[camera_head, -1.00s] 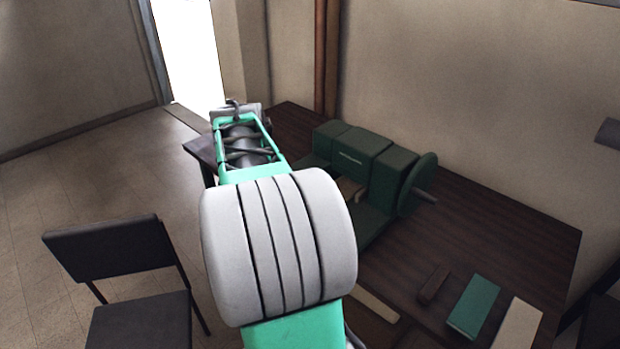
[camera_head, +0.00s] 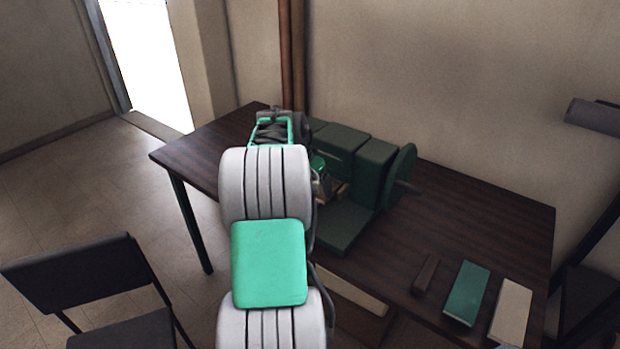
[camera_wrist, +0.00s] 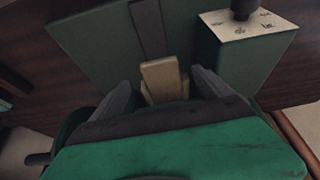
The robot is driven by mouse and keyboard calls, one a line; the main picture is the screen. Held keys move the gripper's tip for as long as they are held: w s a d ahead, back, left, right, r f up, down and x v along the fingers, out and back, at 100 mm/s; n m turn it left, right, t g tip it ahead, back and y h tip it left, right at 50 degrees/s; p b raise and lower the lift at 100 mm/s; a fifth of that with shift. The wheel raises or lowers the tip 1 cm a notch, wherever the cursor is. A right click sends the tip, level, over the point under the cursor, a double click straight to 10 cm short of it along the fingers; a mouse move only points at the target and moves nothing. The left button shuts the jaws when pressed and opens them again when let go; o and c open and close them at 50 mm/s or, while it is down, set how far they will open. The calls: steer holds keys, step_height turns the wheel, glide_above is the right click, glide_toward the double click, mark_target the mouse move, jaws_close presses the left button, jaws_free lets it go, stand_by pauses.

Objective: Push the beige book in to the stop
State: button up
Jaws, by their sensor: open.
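A small beige book (camera_wrist: 163,77) lies on the green machine (camera_head: 345,225), at the near end of a dark strip (camera_wrist: 149,28) in the wrist view. My gripper (camera_wrist: 162,88) is open, its two grey fingers on either side of the book's near part. Gaps show between book and fingers, and I cannot tell whether any part touches it. The near end of the book is hidden by my gripper's green body. In the head view my arm covers the machine's left part and most of the gripper.
A green book (camera_head: 467,292), a beige book (camera_head: 511,311) and a dark brown block (camera_head: 425,274) lie at the right on the dark wooden table (camera_head: 470,225). A label plate (camera_wrist: 265,22) with a knob tops a green block. A black chair (camera_head: 80,280) stands front left.

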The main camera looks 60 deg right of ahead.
mark_target(317, 194)
steer(key=x, duration=0.5)
steer(key=shift+p, duration=0.35)
steer(key=shift+c, duration=0.2)
steer(key=c, duration=1.5)
steer(key=o, duration=1.5)
steer(key=shift+o, duration=0.2)
steer(key=b+v, duration=0.1)
steer(key=v, duration=0.6)
steer(key=shift+r, duration=0.35)
steer(key=shift+a, duration=0.15)
